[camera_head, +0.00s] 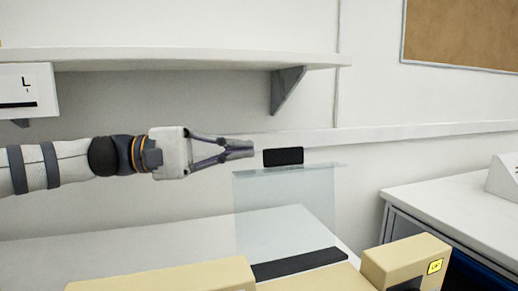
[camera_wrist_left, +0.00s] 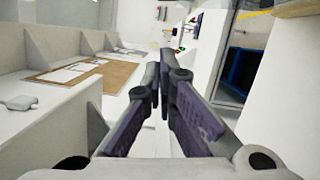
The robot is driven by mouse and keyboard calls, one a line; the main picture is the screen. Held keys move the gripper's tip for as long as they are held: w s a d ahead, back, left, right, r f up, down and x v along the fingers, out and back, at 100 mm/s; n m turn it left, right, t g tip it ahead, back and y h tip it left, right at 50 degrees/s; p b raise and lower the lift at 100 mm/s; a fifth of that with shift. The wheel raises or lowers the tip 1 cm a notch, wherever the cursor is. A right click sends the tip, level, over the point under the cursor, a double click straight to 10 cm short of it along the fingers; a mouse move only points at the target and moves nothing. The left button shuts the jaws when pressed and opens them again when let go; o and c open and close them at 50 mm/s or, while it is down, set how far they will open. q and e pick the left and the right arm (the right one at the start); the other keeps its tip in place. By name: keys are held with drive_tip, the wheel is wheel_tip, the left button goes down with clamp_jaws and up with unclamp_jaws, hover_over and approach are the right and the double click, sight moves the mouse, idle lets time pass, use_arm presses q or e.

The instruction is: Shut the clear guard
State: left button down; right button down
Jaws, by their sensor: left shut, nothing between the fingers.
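The clear guard (camera_head: 285,210) is a see-through panel standing up above a beige housing (camera_head: 170,276) in the head view. A black grip block (camera_head: 283,157) sits at its top edge. My left gripper (camera_head: 252,149) comes in from the left at about the height of the black block, its fingertips just left of it in the picture. Whether they touch it I cannot tell. The left gripper is shut and empty; its closed fingers (camera_wrist_left: 167,60) also show in the left wrist view. The guard is not clearly visible in the wrist view. My right gripper is not in view.
A black strip (camera_head: 298,263) lies along the guard's lower end. A beige block with a yellow label (camera_head: 434,267) stands at the right. A wall shelf (camera_head: 180,58) runs above my left arm. A white counter (camera_head: 460,205) is at the right.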

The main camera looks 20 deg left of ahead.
use_arm(q)
drive_tip(key=d, duration=0.1)
drive_tip(key=s+d, duration=0.1)
drive_tip(key=d, duration=0.1)
drive_tip(key=s+d+r+p, duration=0.1)
drive_tip(key=shift+s+d, duration=0.2)
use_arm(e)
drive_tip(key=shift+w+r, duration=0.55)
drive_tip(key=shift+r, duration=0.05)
